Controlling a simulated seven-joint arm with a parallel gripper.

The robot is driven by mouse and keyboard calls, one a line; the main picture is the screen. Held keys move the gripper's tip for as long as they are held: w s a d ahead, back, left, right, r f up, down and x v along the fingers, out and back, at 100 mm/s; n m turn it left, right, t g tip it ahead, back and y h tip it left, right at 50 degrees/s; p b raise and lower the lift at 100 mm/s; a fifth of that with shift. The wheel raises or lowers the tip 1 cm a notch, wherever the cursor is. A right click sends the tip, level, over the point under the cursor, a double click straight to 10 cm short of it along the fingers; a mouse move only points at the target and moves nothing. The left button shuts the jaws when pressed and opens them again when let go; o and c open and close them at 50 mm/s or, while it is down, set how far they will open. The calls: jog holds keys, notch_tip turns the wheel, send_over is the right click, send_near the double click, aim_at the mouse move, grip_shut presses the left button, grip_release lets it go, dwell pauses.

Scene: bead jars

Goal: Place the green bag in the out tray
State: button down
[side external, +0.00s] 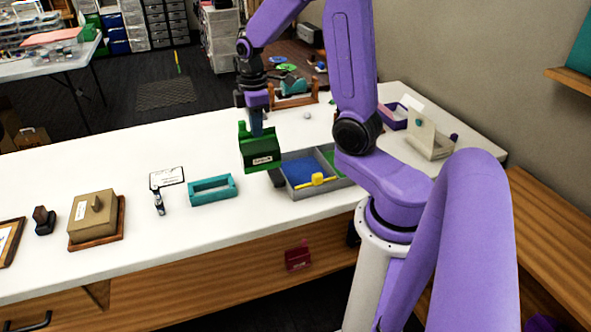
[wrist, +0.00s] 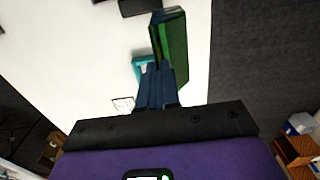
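The green bag (side external: 261,155) carries a small dark label with pale writing and hangs upright from my gripper (side external: 257,130). My gripper's dark blue fingers are close together at the bag's top. In the wrist view the bag (wrist: 174,48) shows edge-on just beyond the fingertips (wrist: 157,75). In the side view it is in front of the left end of a grey divided tray (side external: 284,181), apparently above the table. This tray has a blue-floored and a green-floored part, with a yellow object (side external: 317,180) at its front. I cannot read any "out" label.
A teal open frame (side external: 213,199) lies left of the grey tray. Further left are a stapler-like object (side external: 158,201), a card (side external: 167,175) and a tan lidded box (side external: 92,217). A purple tray (side external: 393,122) and a cream stand (side external: 430,138) are at the back right. The table behind the teal frame is clear.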

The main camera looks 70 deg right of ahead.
jog(key=s+d+f, duration=0.1)
jog(key=s+d, duration=0.3)
jog(key=d, duration=0.3)
jog(key=s+d+f, duration=0.2)
jog(key=s+d, duration=0.1)
jog(key=d, duration=0.3)
notch_tip(320, 180, down, 8)
jog(key=shift+s+d, duration=0.2)
jog(key=shift+d, duration=0.1)
jog(key=shift+f, duration=0.15)
jog(key=c, duration=1.4)
grip_release()
jog(key=shift+o, duration=0.2)
